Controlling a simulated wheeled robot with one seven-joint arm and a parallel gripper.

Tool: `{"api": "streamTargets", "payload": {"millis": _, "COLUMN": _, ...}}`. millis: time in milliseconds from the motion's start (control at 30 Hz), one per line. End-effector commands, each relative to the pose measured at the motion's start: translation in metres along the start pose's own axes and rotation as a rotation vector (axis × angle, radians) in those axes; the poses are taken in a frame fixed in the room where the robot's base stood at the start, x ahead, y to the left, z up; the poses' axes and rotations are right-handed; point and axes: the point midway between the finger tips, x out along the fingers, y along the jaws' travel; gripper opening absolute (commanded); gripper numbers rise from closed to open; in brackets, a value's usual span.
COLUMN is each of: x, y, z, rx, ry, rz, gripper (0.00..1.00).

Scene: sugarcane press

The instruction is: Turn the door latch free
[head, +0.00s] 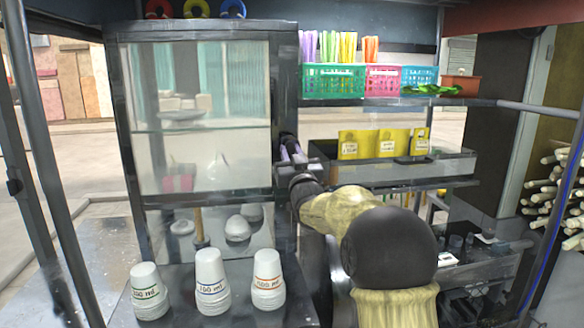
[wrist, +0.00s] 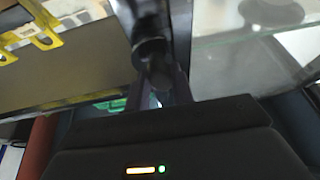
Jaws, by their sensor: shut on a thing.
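The glass-fronted cabinet (head: 205,120) has a dark frame and stands at the left middle of the head view. Its glass door appears closed. In the wrist view, a dark rounded piece that looks like the door latch (wrist: 151,52) sits on the dark frame, right in front of my gripper (wrist: 158,88). The gripper is shut on it. The fingers are dark and partly hidden, so the latch's exact angle cannot be told.
Stacked white cups (head: 211,280) stand on the counter below the cabinet. Yellow packets (head: 387,144) stand in a dark tray to the right. Coloured baskets (head: 333,80) sit on the shelf above. Cane stalks (head: 560,200) are piled at the far right.

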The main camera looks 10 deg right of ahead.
Motion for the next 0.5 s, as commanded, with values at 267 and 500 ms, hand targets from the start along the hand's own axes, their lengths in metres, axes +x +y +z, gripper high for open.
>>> {"api": "streamTargets", "payload": {"millis": 267, "x": -0.0011, "y": -0.0007, "z": 0.0049, "rx": 0.106, "ry": -0.002, "rz": 0.044, "gripper": 0.01}}
{"api": "streamTargets", "payload": {"millis": 500, "x": -0.0004, "y": -0.0006, "z": 0.0034, "rx": 0.128, "ry": -0.002, "rz": 0.053, "gripper": 0.01}}
